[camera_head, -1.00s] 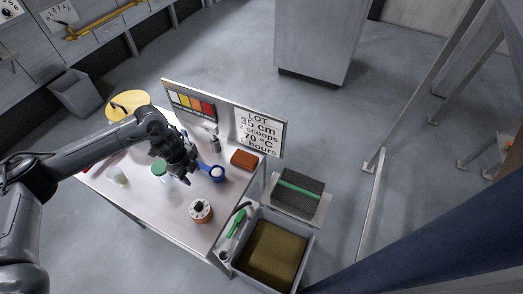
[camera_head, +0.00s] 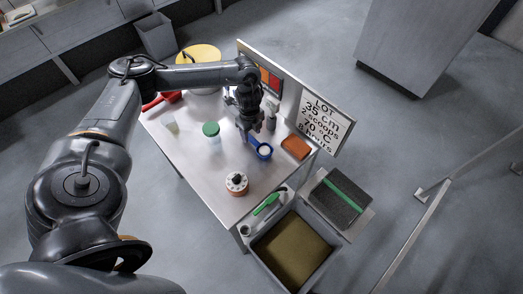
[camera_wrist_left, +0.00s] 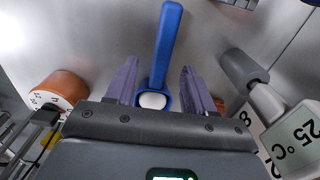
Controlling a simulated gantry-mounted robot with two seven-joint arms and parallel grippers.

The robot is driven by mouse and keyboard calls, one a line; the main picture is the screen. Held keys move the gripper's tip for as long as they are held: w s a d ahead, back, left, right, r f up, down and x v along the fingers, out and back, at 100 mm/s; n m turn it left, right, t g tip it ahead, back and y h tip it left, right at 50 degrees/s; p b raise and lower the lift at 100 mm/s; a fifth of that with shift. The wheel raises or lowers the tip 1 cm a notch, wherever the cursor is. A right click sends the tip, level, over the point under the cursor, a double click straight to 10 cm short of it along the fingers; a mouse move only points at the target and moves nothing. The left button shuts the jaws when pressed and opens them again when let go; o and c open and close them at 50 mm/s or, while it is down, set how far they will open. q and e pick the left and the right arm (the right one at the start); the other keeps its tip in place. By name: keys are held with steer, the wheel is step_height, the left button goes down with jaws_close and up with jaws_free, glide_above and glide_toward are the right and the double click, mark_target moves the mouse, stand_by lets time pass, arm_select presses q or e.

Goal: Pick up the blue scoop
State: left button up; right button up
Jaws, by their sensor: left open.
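The blue scoop (camera_head: 264,153) lies on the metal table, its round bowl holding something white. Its handle runs up and left, to beneath my left gripper (camera_head: 246,126). In the left wrist view the scoop's blue handle (camera_wrist_left: 168,40) points away between my two open fingers (camera_wrist_left: 159,78), with its white-filled bowl nearer the palm. The fingers straddle the scoop without visibly touching it; how high they are above the table is hard to tell. My right gripper is not seen.
A display reading 25 °C (camera_wrist_left: 303,150) is close at right in the wrist view. A bin (camera_head: 293,252) stands below the table's front.

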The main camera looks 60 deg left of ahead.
mark_target(252, 139)
arm_select(q)
steer(key=shift+w+d+f+b, duration=0.1)
steer(key=shift+f+b, duration=0.25)
steer(key=shift+f, duration=1.8)
steer(key=shift+c, duration=0.4)
jaws_close()
